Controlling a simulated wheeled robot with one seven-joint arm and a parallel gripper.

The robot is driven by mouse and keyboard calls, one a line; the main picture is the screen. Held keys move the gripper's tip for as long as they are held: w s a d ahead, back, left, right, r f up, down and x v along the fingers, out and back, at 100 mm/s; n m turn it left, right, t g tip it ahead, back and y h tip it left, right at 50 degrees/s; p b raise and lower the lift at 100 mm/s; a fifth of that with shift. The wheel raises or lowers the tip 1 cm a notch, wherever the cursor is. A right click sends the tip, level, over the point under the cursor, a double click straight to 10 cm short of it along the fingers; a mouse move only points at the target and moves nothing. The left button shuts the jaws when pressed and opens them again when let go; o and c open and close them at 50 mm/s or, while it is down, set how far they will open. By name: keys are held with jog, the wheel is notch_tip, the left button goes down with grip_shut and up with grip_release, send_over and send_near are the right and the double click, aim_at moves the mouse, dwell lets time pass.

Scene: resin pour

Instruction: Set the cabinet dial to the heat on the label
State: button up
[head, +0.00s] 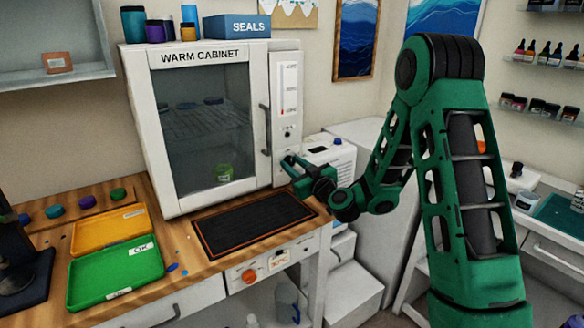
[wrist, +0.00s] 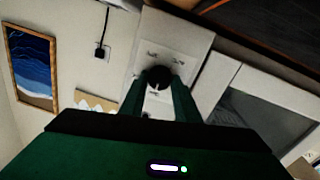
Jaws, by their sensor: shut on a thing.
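The white warm cabinet (head: 212,52) stands on the wooden bench with its glass door closed. Its control panel (head: 288,72) on the right has a vertical scale with a red mark. The black dial (wrist: 158,78) is on this panel. My gripper (head: 287,165) is at the panel's lower end. In the wrist view my gripper (wrist: 158,92) has one finger on each side of the dial and is shut on it. The dial is hidden behind the fingers in the head view. A small label (head: 280,258) with blurred orange print is on the bench front; I cannot read it surely.
An orange knob (head: 248,276) is on the bench front. A black mat (head: 253,224) lies before the cabinet. Green (head: 116,273) and yellow (head: 108,229) trays lie at left. A blue SEALS box (head: 236,27) is on top. A white machine (head: 330,158) stands right of my gripper.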

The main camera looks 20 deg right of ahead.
jog(key=shift+m, duration=0.3)
jog(key=m, duration=0.3)
jog(key=shift+d, duration=0.1)
jog(key=m, duration=0.4)
jog(key=shift+d+g, duration=0.1)
jog(key=shift+g, duration=0.2)
jog(key=m, duration=0.3)
jog(key=shift+d+f+m, duration=0.1)
jog(key=shift+m, duration=0.3)
jog(key=m, duration=0.3)
jog(key=shift+y, duration=0.3)
jog(key=m, duration=0.6)
jog(key=shift+f+g+y, duration=0.15)
jog(key=shift+g+y, duration=0.15)
jog(key=m, duration=0.5)
jog(key=shift+d+f+m+y, duration=0.1)
jog(key=shift+f+m+y, duration=0.05)
jog(key=shift+m+y, duration=0.2)
jog(key=shift+m, duration=0.25)
